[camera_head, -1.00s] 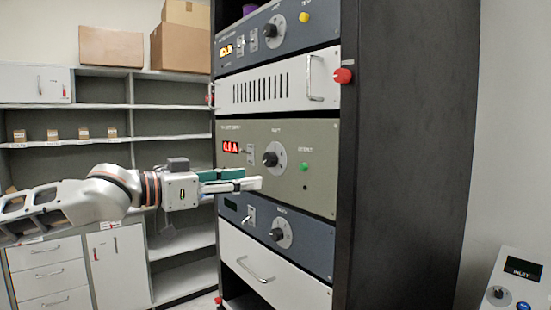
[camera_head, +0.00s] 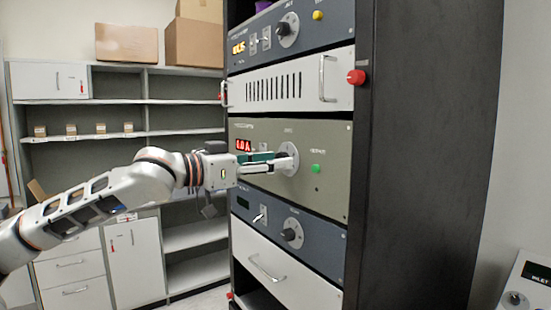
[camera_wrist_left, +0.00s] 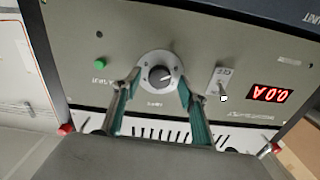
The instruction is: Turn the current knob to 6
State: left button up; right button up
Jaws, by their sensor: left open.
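The current knob (camera_wrist_left: 160,76) is black on a round pale dial plate in the left wrist view, which sees the panel upside down. In the head view the dial plate (camera_head: 291,150) shows, but my left gripper hides most of the knob. The grey-green panel (camera_head: 333,190) carries a red display (camera_head: 243,145), seen in the left wrist view (camera_wrist_left: 270,93) reading about 0.0 A. My left gripper (camera_head: 287,163) is open; in the left wrist view its fingers (camera_wrist_left: 159,84) lie on both sides of the knob. Whether they touch it, I cannot tell.
A toggle switch (camera_wrist_left: 219,85) and a green button (camera_head: 316,169) flank the dial. A blue unit with another knob (camera_head: 290,235) sits below, and a vented white unit (camera_head: 290,86) above. A red button (camera_head: 356,77) juts from the rack's edge.

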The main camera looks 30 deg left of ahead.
pick_arm(q)
jog(key=shift+w+d, duration=0.25)
jog(key=shift+w, duration=0.25)
jog(key=shift+c, duration=0.2)
jog(key=c, duration=1)
jog(key=shift+c, duration=0.2)
jog(key=shift+p, duration=0.3)
